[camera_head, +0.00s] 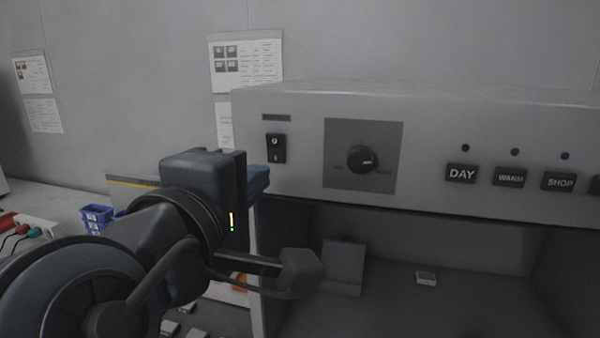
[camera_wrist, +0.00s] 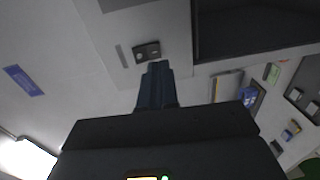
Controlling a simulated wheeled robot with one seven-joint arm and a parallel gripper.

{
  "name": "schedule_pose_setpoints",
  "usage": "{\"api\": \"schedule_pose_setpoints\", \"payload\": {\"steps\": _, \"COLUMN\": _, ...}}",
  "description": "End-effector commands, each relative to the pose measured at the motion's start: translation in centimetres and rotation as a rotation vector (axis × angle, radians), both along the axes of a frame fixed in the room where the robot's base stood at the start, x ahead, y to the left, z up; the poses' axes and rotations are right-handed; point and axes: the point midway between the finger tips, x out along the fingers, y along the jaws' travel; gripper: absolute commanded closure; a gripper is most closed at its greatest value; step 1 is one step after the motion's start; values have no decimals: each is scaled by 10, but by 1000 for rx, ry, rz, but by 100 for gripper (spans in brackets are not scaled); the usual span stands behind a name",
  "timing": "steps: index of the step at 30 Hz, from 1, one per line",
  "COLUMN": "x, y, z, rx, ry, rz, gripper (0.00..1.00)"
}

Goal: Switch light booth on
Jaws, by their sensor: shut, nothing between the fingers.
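The light booth (camera_head: 450,110) is a grey cabinet with a dark, unlit interior. Its black rocker power switch (camera_head: 276,148) sits at the upper left of the front panel, marked with a ring above and a bar below. In the wrist view, the switch (camera_wrist: 147,52) is just beyond the tips of my gripper (camera_wrist: 156,66), whose dark blue fingers are shut and empty. In the head view, my gripper (camera_head: 262,178) is just below and left of the switch, partly hidden by my wrist. I cannot tell whether the tips touch the panel.
A black dial (camera_head: 362,159) and the DAY (camera_head: 461,173), WARM (camera_head: 509,177) and SHOP (camera_head: 559,181) buttons are to the right on the panel. Small blue bins (camera_head: 97,218) stand on the bench at left. Papers (camera_head: 245,63) hang on the wall behind.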

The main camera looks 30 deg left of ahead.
Motion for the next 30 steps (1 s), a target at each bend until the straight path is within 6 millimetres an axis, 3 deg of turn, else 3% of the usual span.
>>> {"api": "schedule_pose_setpoints", "payload": {"steps": 18, "x": -81, "y": -18, "z": -12, "rx": 1, "ry": -1, "rz": 4, "gripper": 100}}
{"api": "schedule_pose_setpoints", "payload": {"steps": 30, "x": -93, "y": -22, "z": -12, "rx": 0, "ry": -1, "rz": 2, "gripper": 100}}
